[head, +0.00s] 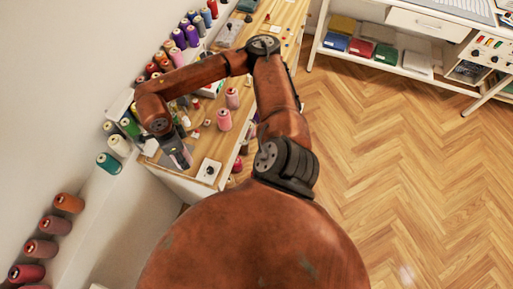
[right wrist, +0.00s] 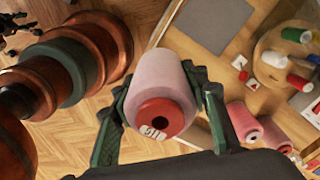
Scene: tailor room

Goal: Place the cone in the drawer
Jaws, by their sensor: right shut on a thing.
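My right gripper (head: 180,156) is over the near left corner of the wooden worktable in the head view. In the right wrist view its dark green fingers (right wrist: 160,108) are shut around a pink thread cone (right wrist: 160,80). The cone's red core end faces the camera, and the fingers press its sides. My left gripper is not in view.
The worktable (head: 290,20) holds two standing pink cones (head: 224,120), a white card (head: 208,170) and small items. Many coloured cones (head: 180,38) line the wall side. A shelf with folded fabrics (head: 361,47) is at upper right. The wooden floor (head: 400,150) is clear.

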